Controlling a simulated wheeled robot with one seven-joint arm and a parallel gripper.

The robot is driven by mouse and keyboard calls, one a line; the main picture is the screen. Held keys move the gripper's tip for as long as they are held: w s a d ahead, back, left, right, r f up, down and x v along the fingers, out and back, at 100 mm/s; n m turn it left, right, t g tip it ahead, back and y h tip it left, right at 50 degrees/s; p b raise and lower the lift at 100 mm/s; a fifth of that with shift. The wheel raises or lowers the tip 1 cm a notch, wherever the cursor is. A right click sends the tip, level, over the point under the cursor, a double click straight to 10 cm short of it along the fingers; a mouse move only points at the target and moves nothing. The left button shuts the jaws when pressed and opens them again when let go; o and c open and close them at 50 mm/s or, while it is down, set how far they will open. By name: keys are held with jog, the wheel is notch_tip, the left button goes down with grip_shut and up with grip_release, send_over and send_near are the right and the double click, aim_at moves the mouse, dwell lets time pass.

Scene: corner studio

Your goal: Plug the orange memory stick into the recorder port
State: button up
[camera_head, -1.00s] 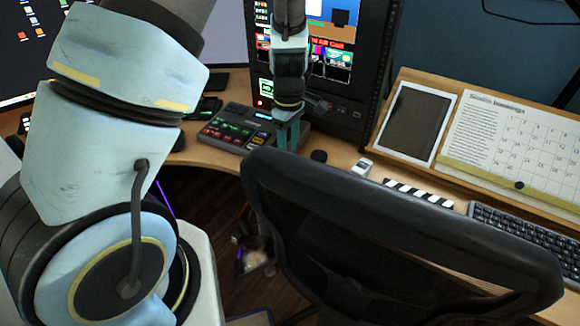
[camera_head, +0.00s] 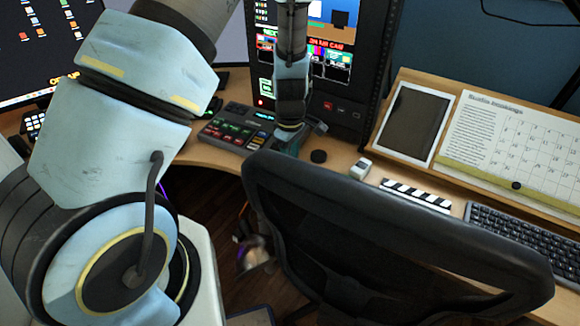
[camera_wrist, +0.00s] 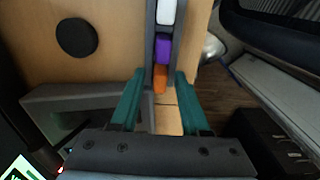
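The orange memory stick (camera_wrist: 160,78) sits in a narrow grey holder (camera_wrist: 151,50), in line with a purple stick (camera_wrist: 163,49) and a white one (camera_wrist: 166,12). My gripper (camera_wrist: 160,74) is open, with one green finger on each side of the orange stick; I cannot tell whether either touches it. In the head view my gripper (camera_head: 287,146) is low at the desk edge, right of the button console (camera_head: 236,128). The holder and sticks are hidden there. Small sockets show on a black rack unit (camera_head: 345,122) behind; I cannot tell which is the recorder port.
The black office chair (camera_head: 390,230) stands close in front of the desk, right of my gripper. A round black puck (camera_head: 318,156), a small white device (camera_head: 361,169) and a clapper-striped bar (camera_head: 416,195) lie on the desk. A keyboard (camera_head: 515,238) is further right.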

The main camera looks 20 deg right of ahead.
grip_shut()
jog(key=shift+r, duration=0.1)
dwell(0.4)
notch_tip(320, 180, up, 10)
jog(key=shift+f+b, duration=0.1)
jog(key=shift+b, duration=0.55)
